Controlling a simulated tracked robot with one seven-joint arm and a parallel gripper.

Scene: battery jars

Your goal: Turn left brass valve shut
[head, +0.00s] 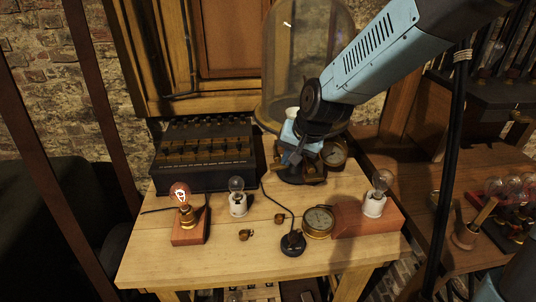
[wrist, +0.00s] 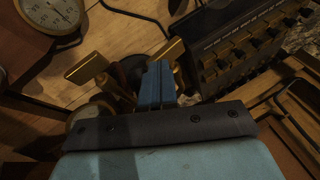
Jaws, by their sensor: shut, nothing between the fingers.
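The glass bell jar (head: 285,65) stands at the back of the table on a dark base (head: 300,178) with brass fittings. In the wrist view two brass valve handles show: one (wrist: 88,68) left of my fingers, one (wrist: 170,52) just right of them. That view faces the other way, so the right-hand one, nearer the switch box, appears to be the left valve. My gripper (wrist: 157,68) is shut and empty between the handles, close beside the right-hand one; contact cannot be told. In the head view my gripper (head: 291,157) is low at the jar's front and partly hides the fittings.
A black switch box (head: 205,155) stands left of the jar. Bulbs on holders (head: 183,205), a flat brass gauge (head: 319,221) and a small black stand (head: 293,243) with a cord occupy the table (head: 150,265). A second gauge (head: 334,154) is beside the jar base.

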